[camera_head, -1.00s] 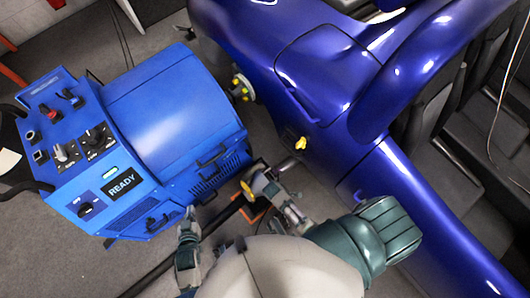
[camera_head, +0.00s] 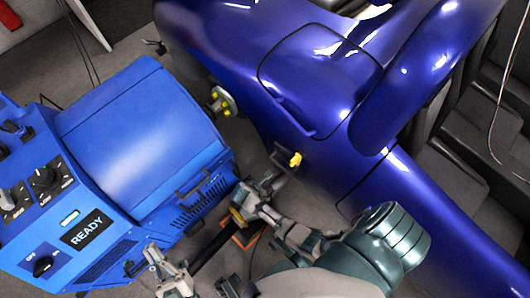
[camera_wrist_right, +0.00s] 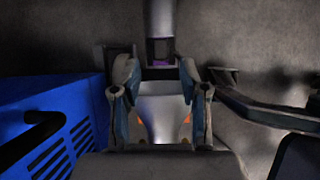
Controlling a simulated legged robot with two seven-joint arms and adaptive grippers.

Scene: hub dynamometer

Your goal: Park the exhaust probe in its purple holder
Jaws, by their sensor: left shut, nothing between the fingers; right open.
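My right gripper (camera_head: 257,190) is open between the blue machine and the blue car. In the right wrist view its two fingers (camera_wrist_right: 159,78) stand on either side of a grey metal, funnel-shaped piece (camera_wrist_right: 158,112), apparently the exhaust probe; I cannot tell whether they touch it. A grey tube (camera_wrist_right: 160,14) continues beyond the fingertips. A small purple part (camera_wrist_right: 159,62), apparently of the holder, shows between tube and funnel; most of it is hidden. My left gripper (camera_head: 152,252) is shut and empty beside the machine's lower edge.
The blue machine (camera_head: 145,140) with a READY display (camera_head: 88,230) stands at left. The blue car (camera_head: 300,80) fills the upper right, with a yellow piece (camera_head: 295,160) on its side. A dark hose (camera_head: 212,243) and orange frame (camera_head: 243,238) lie low near my right gripper.

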